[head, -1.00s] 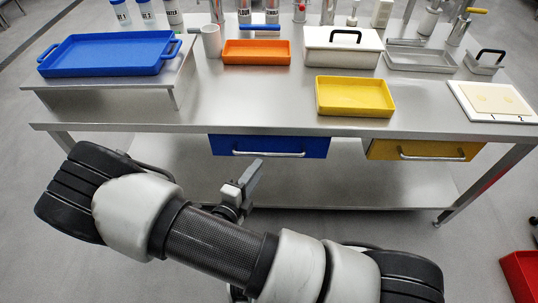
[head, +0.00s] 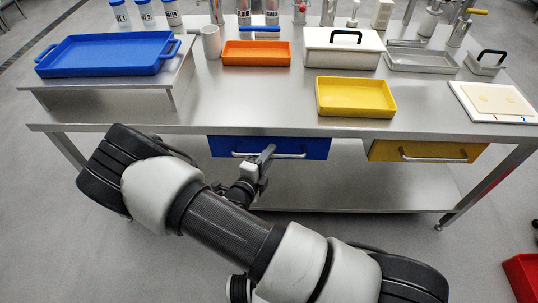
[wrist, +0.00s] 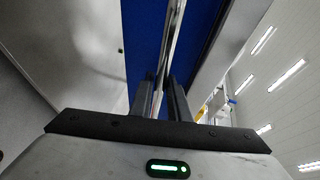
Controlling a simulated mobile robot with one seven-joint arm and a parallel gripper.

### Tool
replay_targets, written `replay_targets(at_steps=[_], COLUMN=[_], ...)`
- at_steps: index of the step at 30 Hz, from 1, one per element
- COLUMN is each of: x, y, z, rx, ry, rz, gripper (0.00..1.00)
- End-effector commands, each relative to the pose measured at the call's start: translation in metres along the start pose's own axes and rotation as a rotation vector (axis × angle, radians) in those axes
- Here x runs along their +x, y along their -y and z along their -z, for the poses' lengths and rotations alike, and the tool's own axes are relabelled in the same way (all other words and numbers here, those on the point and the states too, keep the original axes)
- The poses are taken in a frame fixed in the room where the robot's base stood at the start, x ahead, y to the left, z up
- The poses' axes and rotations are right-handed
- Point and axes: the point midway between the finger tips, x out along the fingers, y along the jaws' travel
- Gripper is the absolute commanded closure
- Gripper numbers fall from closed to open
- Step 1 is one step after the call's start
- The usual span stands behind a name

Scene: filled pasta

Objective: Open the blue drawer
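The blue drawer (head: 225,146) hangs under the front edge of the steel table and looks closed. Its silver bar handle (head: 290,156) runs across the front. My gripper (head: 266,154) is at the middle of this handle. In the wrist view the blue drawer front (wrist: 146,40) fills the middle, and the handle (wrist: 172,45) runs between the two dark fingers of my gripper (wrist: 161,98). The fingers are close around the bar, but I cannot tell whether they press on it.
A yellow drawer (head: 385,152) with its own handle sits to the right under the table (head: 250,105). A lower shelf (head: 345,185) lies below the drawers. Trays, cups and lidded boxes stand on the top. The floor in front of the table is open.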

Motion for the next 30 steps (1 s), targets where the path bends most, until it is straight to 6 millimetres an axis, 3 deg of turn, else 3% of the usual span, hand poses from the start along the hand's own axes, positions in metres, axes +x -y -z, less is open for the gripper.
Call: replay_targets(at_steps=[3,11,17,23,30], x=[0.0,-0.001,-0.016,-0.051,-0.11], y=[0.0,0.0,-0.002,-0.008,-0.021], z=[0.0,0.0,0.006,0.021,0.045], rx=[0.0,0.0,-0.003,-0.005,-0.005], ry=[0.0,0.0,0.0,0.002,0.002], rz=[0.0,0.0,-0.002,-0.002,-0.001], gripper=[1.0,1.0,1.0,1.0,1.0])
